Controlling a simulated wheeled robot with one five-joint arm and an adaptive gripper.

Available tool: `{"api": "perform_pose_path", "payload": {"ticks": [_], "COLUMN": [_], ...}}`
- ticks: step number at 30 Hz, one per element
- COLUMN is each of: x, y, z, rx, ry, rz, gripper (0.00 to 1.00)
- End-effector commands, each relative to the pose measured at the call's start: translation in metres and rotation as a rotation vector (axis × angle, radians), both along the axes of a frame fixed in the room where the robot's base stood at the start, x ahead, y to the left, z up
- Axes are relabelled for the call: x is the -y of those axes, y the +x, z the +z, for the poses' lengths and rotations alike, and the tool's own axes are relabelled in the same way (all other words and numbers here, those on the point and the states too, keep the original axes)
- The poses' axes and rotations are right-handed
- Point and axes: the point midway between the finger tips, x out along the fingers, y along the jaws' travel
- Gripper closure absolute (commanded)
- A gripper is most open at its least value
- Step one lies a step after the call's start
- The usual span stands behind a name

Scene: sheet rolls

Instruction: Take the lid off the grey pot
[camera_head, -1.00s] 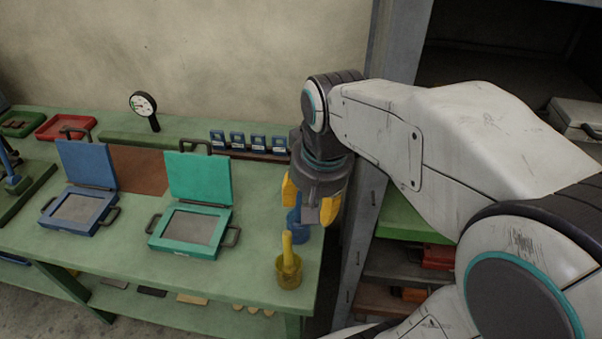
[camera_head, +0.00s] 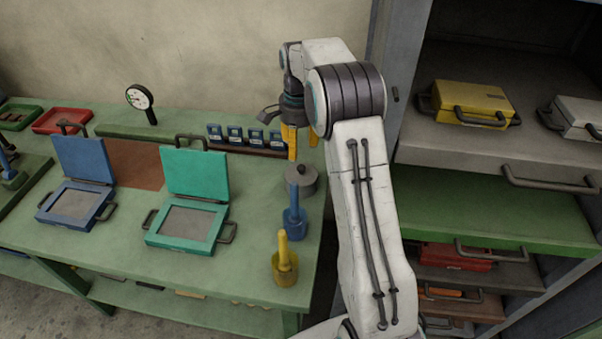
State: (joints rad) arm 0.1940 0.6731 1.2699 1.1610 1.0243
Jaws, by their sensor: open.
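The grey pot (camera_head: 303,188) stands at the right end of the green bench, behind the blue pot. Its lid (camera_head: 301,172) is on it, with a dark round knob (camera_head: 301,168) on top. My gripper (camera_head: 299,145) points down with its yellow fingers open and empty. In the picture it is just above the lid's knob and looks apart from it. One finger is partly hidden by my arm.
A blue pot (camera_head: 294,220) and a yellow pot (camera_head: 285,270), each with an upright handle, stand in front of the grey pot. Open blue (camera_head: 75,204) and teal (camera_head: 187,226) cases lie to the left. A shelf rack (camera_head: 480,205) stands to the right.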

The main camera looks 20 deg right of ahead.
Motion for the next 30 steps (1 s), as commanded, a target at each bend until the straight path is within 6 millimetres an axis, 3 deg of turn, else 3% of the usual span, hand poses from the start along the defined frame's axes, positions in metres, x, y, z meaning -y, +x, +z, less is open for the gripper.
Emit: {"api": "perform_pose_path", "payload": {"ticks": [3,9,23,30], "x": [0.009,0.017,0.019,0.02], "y": [0.012,0.022,0.023,0.023], "z": [-0.02,-0.038,-0.073,-0.102], "rx": [-0.019,-0.034,-0.04,-0.04], "ry": [0.005,0.01,0.011,0.011], "rz": [-0.073,-0.144,-0.161,-0.16], "gripper": [0.47,0.47,0.47,0.47]}}
